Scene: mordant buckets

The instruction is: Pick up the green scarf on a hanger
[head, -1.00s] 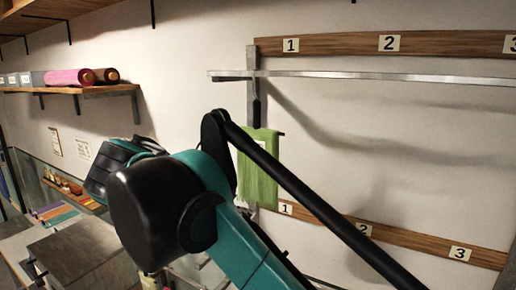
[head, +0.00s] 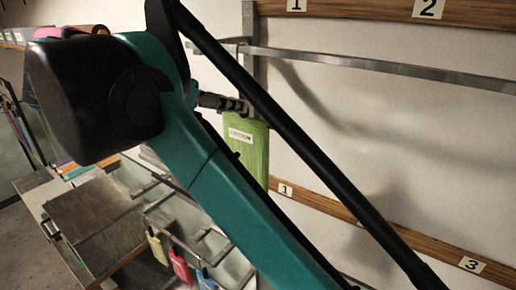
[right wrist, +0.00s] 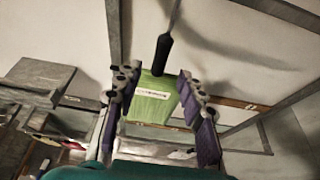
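The green scarf (head: 246,150) hangs from its hanger on the wall side in the head view, with a white label near its top. In the right wrist view the scarf (right wrist: 152,105) lies between the fingers, and the hanger's black stem (right wrist: 163,54) rises above it. My right gripper (right wrist: 158,76) is open, one finger on each side of the scarf; I see no clear contact. My left gripper is not in view.
A metal rail (head: 370,70) runs along the wall, with a numbered wooden board (head: 350,10) above and another (head: 400,245) below. A grey box (head: 92,212) stands at the lower left. Yellow (head: 157,246), red (head: 180,266) and blue (head: 206,281) pieces hang low beneath the scarf.

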